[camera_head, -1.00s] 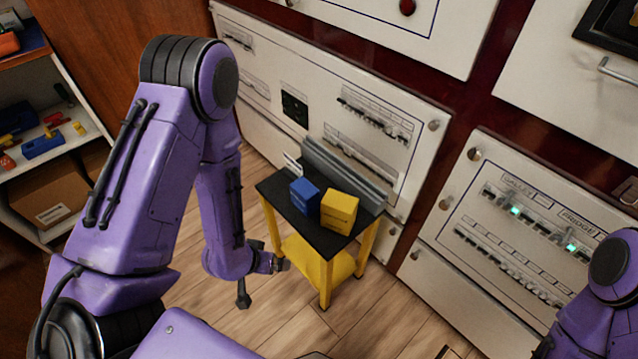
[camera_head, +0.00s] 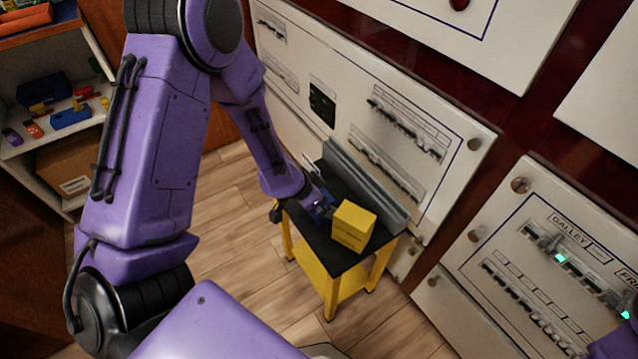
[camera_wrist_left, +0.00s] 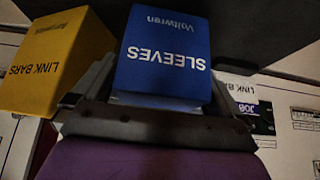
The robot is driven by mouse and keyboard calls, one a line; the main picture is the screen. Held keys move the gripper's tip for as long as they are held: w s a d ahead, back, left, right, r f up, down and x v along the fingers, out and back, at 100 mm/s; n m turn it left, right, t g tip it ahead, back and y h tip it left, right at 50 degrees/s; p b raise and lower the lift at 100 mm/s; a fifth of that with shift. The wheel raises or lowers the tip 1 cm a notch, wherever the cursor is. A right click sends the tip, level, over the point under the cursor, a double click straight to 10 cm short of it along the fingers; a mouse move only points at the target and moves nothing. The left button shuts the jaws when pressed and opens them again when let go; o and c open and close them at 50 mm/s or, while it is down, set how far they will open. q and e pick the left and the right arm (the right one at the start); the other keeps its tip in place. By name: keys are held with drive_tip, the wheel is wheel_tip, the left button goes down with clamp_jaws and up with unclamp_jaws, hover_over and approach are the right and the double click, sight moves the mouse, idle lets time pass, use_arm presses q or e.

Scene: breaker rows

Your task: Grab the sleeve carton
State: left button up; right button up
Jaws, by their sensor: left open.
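The sleeve carton is a blue box marked SLEEVES (camera_wrist_left: 165,55), large in the left wrist view, where its lettering is upside down. In the head view only a small part of the blue carton (camera_head: 323,211) shows beside my left gripper (camera_head: 318,205). My left gripper also shows in the left wrist view (camera_wrist_left: 160,95), open, with one finger on each side of the blue carton. Whether the fingers touch it I cannot tell. The carton stands on the black top of a yellow cart (camera_head: 335,258). My right gripper is out of view.
A yellow carton marked LINK BARS (camera_head: 353,226) stands close beside the blue one, near one finger in the left wrist view (camera_wrist_left: 50,60). A grey ledge (camera_head: 365,185) runs along the cart's back, before the breaker panels (camera_head: 400,110). A shelf (camera_head: 45,142) stands at the left.

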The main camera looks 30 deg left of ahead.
use_arm(q)
drive_tip(key=shift+w+d+f, duration=0.1)
drive_tip(key=shift+w+f, duration=0.1)
drive_tip(key=shift+f, duration=0.1)
drive_tip(key=shift+r, duration=0.1)
drive_tip(key=c, duration=0.9)
